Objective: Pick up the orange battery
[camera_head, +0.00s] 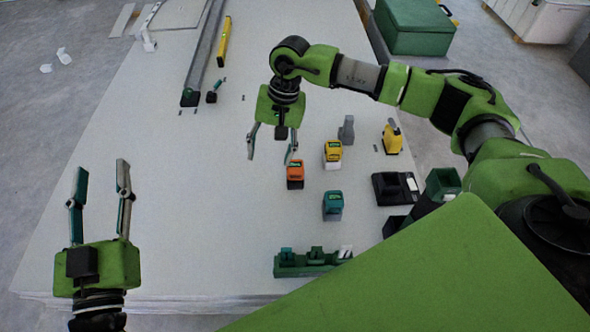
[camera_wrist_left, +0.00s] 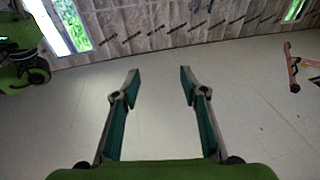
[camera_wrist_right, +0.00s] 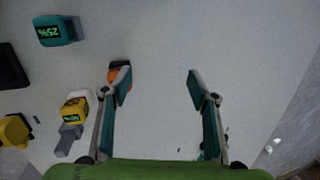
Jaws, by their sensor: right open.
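The orange battery (camera_head: 295,176) stands upright on the pale panel, near the middle of the head view. My right gripper (camera_head: 271,158) is open and empty, above the panel just left of and behind the battery. In the right wrist view the orange battery (camera_wrist_right: 115,77) shows by the left fingertip, which hides part of it, so it is not centred between the fingers (camera_wrist_right: 157,80). My left gripper (camera_head: 102,167) is open and empty at the panel's left side.
A yellow battery (camera_head: 333,156) stands close behind right of the orange one, and a teal battery (camera_head: 333,208) in front right. A black charger (camera_head: 394,188), a yellow tool (camera_head: 392,139) and a green rack (camera_head: 305,264) stand around them. The panel's left half is mostly clear.

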